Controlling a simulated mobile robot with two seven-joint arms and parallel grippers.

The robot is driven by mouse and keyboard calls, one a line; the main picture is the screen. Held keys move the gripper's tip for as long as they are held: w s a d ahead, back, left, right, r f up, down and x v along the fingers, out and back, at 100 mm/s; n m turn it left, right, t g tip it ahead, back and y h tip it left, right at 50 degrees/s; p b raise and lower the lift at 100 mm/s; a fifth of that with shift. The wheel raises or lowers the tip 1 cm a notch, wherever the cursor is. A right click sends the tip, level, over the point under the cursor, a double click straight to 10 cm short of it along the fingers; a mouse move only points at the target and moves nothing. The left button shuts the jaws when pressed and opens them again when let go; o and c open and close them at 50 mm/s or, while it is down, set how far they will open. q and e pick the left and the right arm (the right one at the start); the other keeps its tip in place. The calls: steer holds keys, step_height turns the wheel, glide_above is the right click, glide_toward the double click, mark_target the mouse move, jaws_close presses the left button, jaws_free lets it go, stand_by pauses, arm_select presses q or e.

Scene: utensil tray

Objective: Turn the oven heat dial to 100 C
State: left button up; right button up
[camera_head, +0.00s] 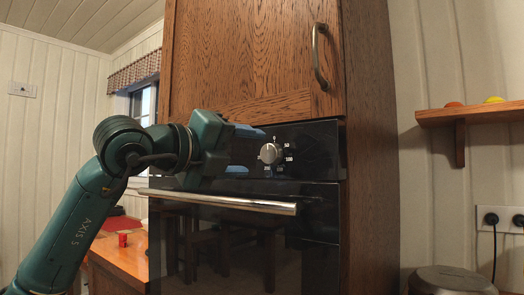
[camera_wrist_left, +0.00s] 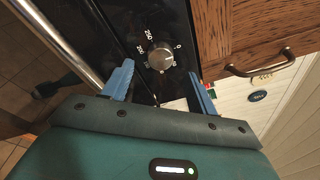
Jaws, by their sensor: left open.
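The oven heat dial (camera_head: 269,153) is a round silver knob on the black control panel (camera_head: 314,146), with white numbers around it. It also shows in the left wrist view (camera_wrist_left: 160,57), where a 0 and higher numbers near 250 are partly readable. Its pointer is too small to read surely. My left gripper (camera_head: 244,151) is open and empty, to the left of the dial. In the left wrist view its blue fingers (camera_wrist_left: 160,73) lie to either side of the dial, which sits just beyond the tips. I see no contact. My right gripper is in neither view.
A silver oven door handle (camera_head: 225,202) runs below the panel. A wooden cabinet door (camera_head: 250,60) with a metal handle (camera_head: 319,57) is above it. A wall shelf (camera_head: 470,113) is at right, and a wooden counter (camera_head: 120,258) at lower left.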

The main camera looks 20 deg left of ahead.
mark_target(267, 154)
arm_select(q)
steer(key=x, duration=0.4)
steer(key=shift+w+d, duration=0.2)
steer(key=shift+w, duration=0.15)
steer(key=c, duration=1)
